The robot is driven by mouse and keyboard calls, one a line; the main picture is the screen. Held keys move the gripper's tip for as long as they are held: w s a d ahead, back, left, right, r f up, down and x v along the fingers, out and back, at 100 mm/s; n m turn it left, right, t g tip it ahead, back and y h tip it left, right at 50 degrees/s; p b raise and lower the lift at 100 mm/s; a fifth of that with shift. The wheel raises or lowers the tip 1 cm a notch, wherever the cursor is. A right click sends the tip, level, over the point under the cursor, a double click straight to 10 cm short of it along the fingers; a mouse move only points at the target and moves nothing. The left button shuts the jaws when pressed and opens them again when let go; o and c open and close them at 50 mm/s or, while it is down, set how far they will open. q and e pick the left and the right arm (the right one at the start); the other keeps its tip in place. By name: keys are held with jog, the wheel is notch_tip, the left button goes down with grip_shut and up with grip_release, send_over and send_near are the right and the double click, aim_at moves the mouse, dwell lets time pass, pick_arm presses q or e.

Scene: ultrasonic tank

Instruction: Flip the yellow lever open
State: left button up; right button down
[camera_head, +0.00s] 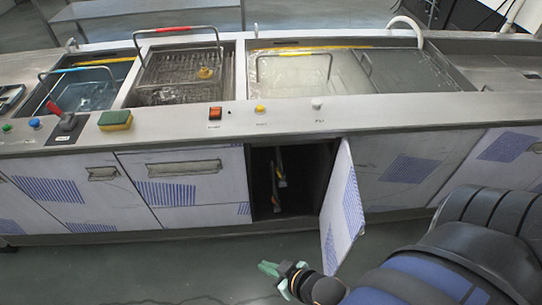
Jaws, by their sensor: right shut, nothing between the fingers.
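The yellow lever is small and hard to make out. Inside the open cabinet (307,195), slim pipe-like parts (281,167) stand in shadow with small coloured bits on them, and I cannot tell for sure which is the lever. The cabinet door (342,212) is swung outward to the right. My right gripper (264,267) has greenish fingers and is shut and empty. It is in front of and below the cabinet opening, over the floor, apart from the pipes. My left gripper is not in view.
The steel counter (380,113) above holds water-filled tanks, wire baskets, a sponge (115,120), a red-handled control (67,121) and an orange switch (215,113). The open door stands close to my right arm. The floor (140,270) at the left is clear.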

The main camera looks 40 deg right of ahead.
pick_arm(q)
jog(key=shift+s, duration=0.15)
pick_arm(e)
jog(key=shift+s, duration=0.15)
pick_arm(q)
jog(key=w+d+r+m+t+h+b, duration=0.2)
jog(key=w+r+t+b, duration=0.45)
jog(key=b, duration=0.95)
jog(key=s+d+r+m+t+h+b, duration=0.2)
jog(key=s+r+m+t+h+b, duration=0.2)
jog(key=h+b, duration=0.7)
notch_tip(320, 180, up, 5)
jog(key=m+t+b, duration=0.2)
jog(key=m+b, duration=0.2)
jog(key=b, duration=0.1)
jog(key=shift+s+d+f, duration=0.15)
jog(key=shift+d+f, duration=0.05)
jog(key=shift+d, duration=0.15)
pick_arm(e)
jog(key=w+d+f+n+t+h, duration=0.3)
jog(key=w+d+f+n, duration=0.5)
jog(key=w, duration=0.5)
jog(key=w+d+f+n+t+h, duration=0.2)
jog(key=w+d+f+n+t, duration=0.2)
jog(key=w+d+f+n, duration=0.5)
jog(key=w+d+f, duration=0.4)
jog(key=d, duration=0.1)
jog(key=shift+w+d+f+h, duration=0.2)
jog(key=shift+d+f+h, duration=0.05)
jog(key=shift+h, duration=0.15)
